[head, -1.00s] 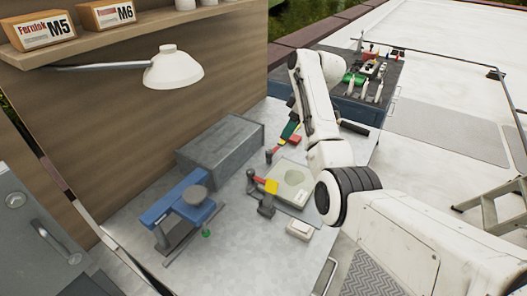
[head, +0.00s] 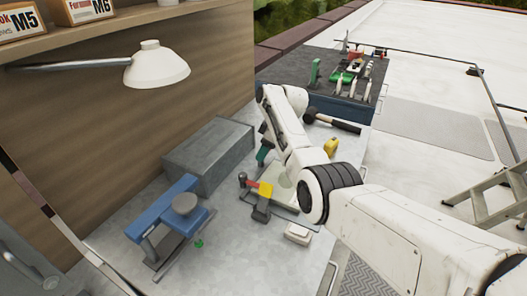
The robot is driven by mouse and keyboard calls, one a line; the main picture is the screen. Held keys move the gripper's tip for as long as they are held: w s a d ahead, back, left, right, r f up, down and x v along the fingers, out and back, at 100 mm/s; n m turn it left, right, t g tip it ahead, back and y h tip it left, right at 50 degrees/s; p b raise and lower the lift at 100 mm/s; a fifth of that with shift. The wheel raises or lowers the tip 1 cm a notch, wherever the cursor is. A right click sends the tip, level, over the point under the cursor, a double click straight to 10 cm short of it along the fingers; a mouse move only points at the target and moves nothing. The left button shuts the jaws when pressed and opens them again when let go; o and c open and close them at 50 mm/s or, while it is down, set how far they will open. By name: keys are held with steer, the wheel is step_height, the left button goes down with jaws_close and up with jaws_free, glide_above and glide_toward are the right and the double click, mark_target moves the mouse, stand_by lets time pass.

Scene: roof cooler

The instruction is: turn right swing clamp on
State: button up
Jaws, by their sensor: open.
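A swing clamp (head: 261,208) with a grey body, yellow block and red, dark-tipped lever stands at the near left edge of a pale fixture plate (head: 287,213) on the bench. My arm covers much of the plate and the area behind it. A second clamp's red lever, seen earlier behind the plate, is now hidden by the arm. I cannot tell which clamp is the right one. My arm reaches in from the lower right and bends down over the far side of the plate.
A blue vise-like tool (head: 165,215) and grey box (head: 208,157) stand left on the bench. A white lamp (head: 157,66) hangs above them. A small white box (head: 298,233) is in front. A hammer (head: 332,122) and yellow object (head: 331,147) lie beyond the arm.

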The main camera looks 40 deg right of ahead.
steer(key=shift+w+a+f, duration=0.1)
steer(key=shift+w+f, duration=0.05)
steer(key=shift+f, duration=0.3)
jaws_close()
stand_by(0.3)
